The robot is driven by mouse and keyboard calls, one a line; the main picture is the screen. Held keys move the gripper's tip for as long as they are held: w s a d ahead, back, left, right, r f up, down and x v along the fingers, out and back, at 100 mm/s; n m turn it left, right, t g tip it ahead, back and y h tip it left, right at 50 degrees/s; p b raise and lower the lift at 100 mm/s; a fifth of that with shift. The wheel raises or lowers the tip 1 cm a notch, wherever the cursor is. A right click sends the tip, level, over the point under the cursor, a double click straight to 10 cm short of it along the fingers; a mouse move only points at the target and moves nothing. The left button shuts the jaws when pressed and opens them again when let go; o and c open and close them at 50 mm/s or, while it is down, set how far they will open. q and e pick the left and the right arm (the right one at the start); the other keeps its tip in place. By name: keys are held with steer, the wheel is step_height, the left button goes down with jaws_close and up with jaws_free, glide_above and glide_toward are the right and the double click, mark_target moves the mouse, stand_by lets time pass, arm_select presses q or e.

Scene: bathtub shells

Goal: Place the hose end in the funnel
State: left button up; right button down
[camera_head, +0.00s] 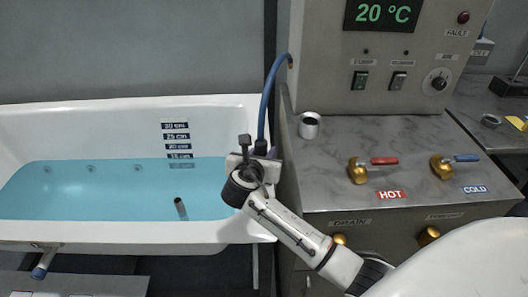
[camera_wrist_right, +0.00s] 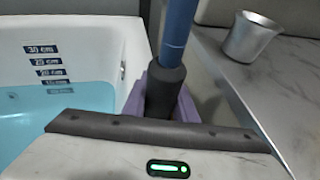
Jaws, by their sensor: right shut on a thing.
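The blue hose (camera_head: 266,98) comes out of the control cabinet and hangs down in an arc to my right gripper (camera_head: 262,153). In the right wrist view the hose (camera_wrist_right: 177,32) runs into a thick black end piece (camera_wrist_right: 164,91). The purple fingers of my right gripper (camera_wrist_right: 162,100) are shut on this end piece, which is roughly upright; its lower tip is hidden. A metal tapered cup, seemingly the funnel (camera_head: 310,127), stands on the counter to the right of the gripper, apart from it. It also shows in the right wrist view (camera_wrist_right: 248,42). My left gripper is not in view.
The control cabinet (camera_head: 335,75) stands behind the cup.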

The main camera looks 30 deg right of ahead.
steer(key=c, duration=1.4)
jaws_free()
steer(key=shift+f, duration=0.1)
steer(key=shift+c, duration=0.2)
steer(key=shift+s+a+r, duration=0.1)
steer(key=shift+a+r, duration=0.1)
steer(key=p+v, duration=0.1)
steer(key=v, duration=1)
steer(key=shift+s+a, duration=0.15)
steer(key=shift+a, duration=0.1)
steer(key=shift+r, duration=0.1)
